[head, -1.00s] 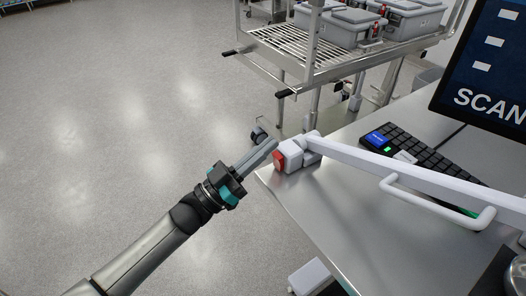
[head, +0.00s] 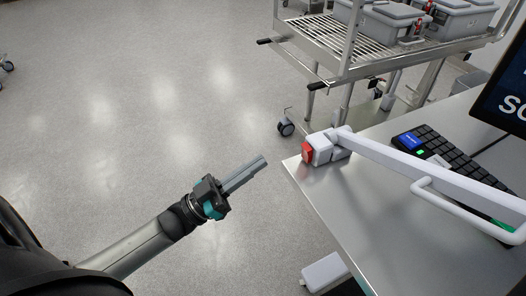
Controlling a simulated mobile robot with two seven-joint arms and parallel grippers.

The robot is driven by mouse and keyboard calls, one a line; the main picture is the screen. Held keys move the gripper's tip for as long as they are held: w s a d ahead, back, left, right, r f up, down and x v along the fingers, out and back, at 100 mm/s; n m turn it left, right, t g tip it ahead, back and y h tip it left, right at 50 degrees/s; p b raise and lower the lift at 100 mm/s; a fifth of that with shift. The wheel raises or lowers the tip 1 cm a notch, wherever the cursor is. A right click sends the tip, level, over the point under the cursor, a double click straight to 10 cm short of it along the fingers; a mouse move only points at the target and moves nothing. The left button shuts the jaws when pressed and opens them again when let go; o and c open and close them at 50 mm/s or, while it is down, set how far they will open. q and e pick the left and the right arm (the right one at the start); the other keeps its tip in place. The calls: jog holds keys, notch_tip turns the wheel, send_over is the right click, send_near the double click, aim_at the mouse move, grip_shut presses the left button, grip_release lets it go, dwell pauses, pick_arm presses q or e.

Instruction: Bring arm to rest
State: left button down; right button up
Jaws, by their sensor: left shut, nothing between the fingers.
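My left arm comes in from the lower left of the head view. Its gripper (head: 262,161) is shut and empty, held over the floor just left of the metal table's corner. It is apart from the red button (head: 308,153) on the white block at the end of the white bar. My right gripper is not in view.
The steel table (head: 345,205) fills the right side, with a white bar and handle (head: 450,198), a black keypad (head: 440,150) and a monitor (head: 505,95). A wire cart (head: 350,60) with grey bins (head: 392,24) stands behind.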

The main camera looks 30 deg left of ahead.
pick_arm(q)
jog(key=w+a+f+n+g+y, duration=0.1)
jog(key=a+f+n+y, duration=0.1)
jog(key=f+y, duration=0.35)
jog(key=w+a+f+n+y, duration=0.1)
jog(key=f+n+y, duration=0.15)
jog(key=f, duration=0.65)
jog(key=s+a+f+n+g+y, duration=0.1)
jog(key=s+f+g+y, duration=0.2)
jog(key=f, duration=0.6)
jog(key=s+a+f+n+g+y, duration=0.1)
jog(key=s+f+g+y, duration=0.1)
jog(key=s+f, duration=0.5)
jog(key=s+d+f+g, duration=0.2)
jog(key=s+f+g, duration=0.1)
jog(key=s+f, duration=0.3)
jog(key=s+d+f+m+g, duration=0.1)
jog(key=s+f+g, duration=0.3)
jog(key=s, duration=0.6)
jog(key=s+d+f+g+y, duration=0.1)
jog(key=s+f+g, duration=0.3)
jog(key=s+f, duration=0.4)
jog(key=shift+d, duration=0.85)
